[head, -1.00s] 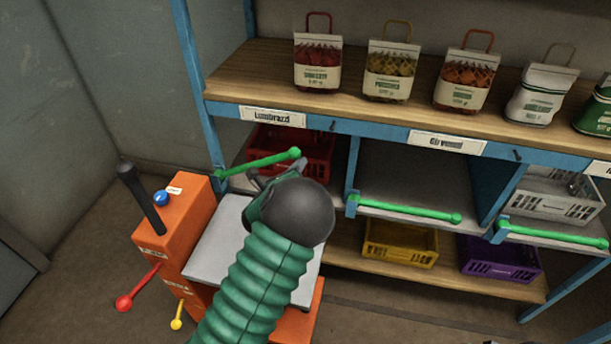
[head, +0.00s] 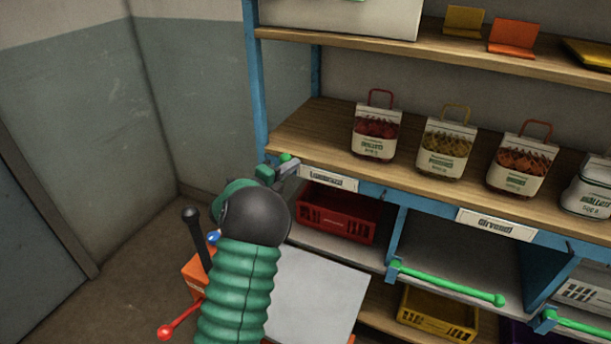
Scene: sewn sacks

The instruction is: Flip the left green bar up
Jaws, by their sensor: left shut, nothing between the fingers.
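The left green bar (head: 284,158) is mostly hidden behind my left gripper. Only its green knob end shows, above the gripper, beside the blue left post and near the left end of the upper board. That end stands high, so the bar appears raised, but its lower part and hinge are hidden. My left gripper (head: 289,170) is shut with nothing between its fingers, close to the bar's end; I cannot tell whether it touches. The middle green bar (head: 450,284) and the right green bar (head: 585,326) lie across their compartment fronts. My right gripper is out of view.
A red crate (head: 338,212) sits in the left compartment. A yellow crate (head: 438,315) is lower down. Sacks with handles (head: 376,134) stand on the shelf above. An orange unit with a red-knobbed lever (head: 166,332) and a grey plate (head: 318,295) are beside my arm.

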